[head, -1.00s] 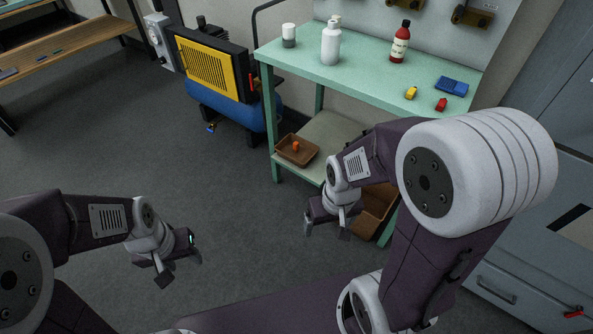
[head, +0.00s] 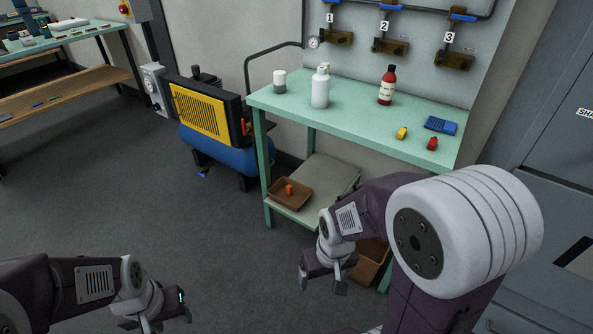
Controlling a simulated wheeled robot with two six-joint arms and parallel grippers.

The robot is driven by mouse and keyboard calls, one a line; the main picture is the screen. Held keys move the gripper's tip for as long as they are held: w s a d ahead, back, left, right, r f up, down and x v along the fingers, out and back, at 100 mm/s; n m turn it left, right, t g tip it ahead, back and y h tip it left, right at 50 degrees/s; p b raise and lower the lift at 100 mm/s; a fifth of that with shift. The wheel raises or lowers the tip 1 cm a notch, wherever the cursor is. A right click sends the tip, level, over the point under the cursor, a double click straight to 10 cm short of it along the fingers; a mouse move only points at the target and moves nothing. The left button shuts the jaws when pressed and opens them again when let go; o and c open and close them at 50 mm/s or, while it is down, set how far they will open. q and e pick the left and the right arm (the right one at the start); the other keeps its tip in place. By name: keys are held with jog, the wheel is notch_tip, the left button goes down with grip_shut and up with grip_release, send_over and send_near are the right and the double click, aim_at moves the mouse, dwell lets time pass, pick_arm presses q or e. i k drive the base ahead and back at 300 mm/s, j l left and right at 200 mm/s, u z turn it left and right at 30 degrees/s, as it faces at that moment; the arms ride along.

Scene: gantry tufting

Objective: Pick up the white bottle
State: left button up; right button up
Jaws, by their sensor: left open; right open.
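The white bottle (head: 320,89) stands upright on the green table (head: 375,131), towards its left half. A second pale cap shows just behind it, mostly hidden. My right gripper (head: 321,287) is open and empty, low in front of the table and below the height of its top. My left gripper (head: 168,318) is open and empty at the bottom left, far from the table. Neither gripper touches the bottle.
A white and grey jar (head: 280,82) stands left of the bottle, a red bottle (head: 387,86) right of it. A yellow item (head: 402,133), a red item (head: 433,144) and a blue item (head: 441,125) lie further right. A compressor (head: 212,118) stands left of the table.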

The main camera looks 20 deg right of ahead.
aim_at(321, 80)
jog(key=i+j+z, duration=0.15)
jog(key=i+z, duration=0.25)
jog(key=i+j+z, duration=0.65)
jog(key=z, duration=0.15)
jog(key=i+j+z, duration=0.25)
jog(key=j+z, duration=0.15)
jog(key=j, duration=0.1)
